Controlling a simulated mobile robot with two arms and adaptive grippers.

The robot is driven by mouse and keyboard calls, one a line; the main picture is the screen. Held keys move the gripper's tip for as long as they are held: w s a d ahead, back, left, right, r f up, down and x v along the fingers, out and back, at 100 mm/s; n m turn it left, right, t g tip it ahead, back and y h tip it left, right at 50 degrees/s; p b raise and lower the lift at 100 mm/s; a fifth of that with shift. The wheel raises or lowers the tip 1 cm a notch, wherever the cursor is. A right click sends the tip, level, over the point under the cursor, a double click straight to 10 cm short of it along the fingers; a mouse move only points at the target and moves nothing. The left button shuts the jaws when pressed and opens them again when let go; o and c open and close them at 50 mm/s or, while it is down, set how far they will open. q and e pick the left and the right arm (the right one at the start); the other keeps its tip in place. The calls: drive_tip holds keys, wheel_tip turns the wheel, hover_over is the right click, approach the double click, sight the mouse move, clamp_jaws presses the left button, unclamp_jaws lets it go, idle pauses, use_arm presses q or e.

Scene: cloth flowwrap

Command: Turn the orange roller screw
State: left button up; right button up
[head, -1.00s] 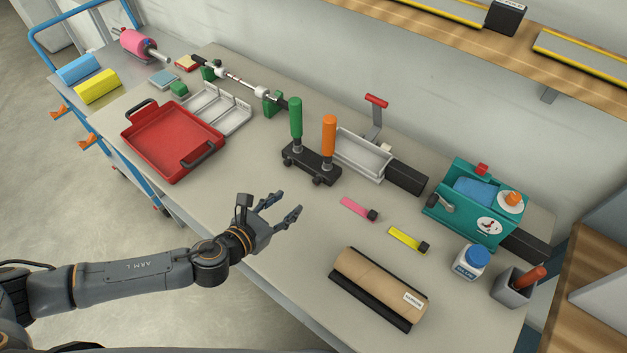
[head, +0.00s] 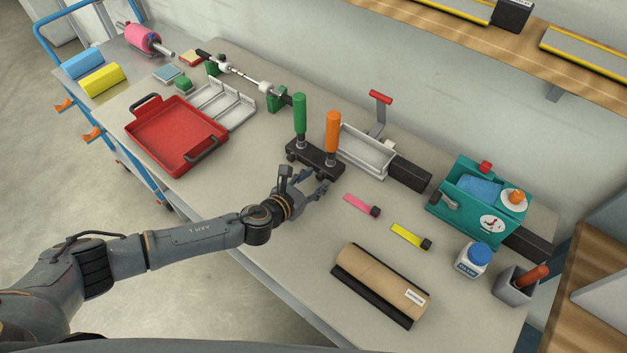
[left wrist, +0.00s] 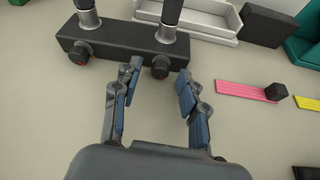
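A black block (head: 308,155) on the table carries an upright green handle (head: 299,113) and an upright orange handle (head: 333,132), each on a metal collar. In the left wrist view the block (left wrist: 122,48) has two dark round knobs on its near side; the right knob (left wrist: 161,67) is below the right collar. Which part is the roller screw is not plain. My left gripper (head: 313,182) is open and empty, low in front of the block's orange end. In the left wrist view its fingertips (left wrist: 160,72) flank the right knob, with no clear contact. My right gripper is out of view.
A red tray (head: 175,138) lies to the left. A pink strip (head: 356,203) and a yellow strip (head: 406,235) lie right of my left gripper. A brown roll on a black base (head: 380,282) is nearer the front edge. A metal trough (head: 367,152) stands behind right.

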use_arm(q)
clamp_jaws()
drive_tip(key=shift+a+n+g+h, duration=0.15)
drive_tip(key=shift+n+g+h, duration=0.35)
drive_tip(key=shift+n, duration=0.5)
drive_tip(key=shift+o, duration=0.3)
unclamp_jaws()
drive_tip(key=v, duration=1.2)
drive_tip(key=shift+f, duration=0.15)
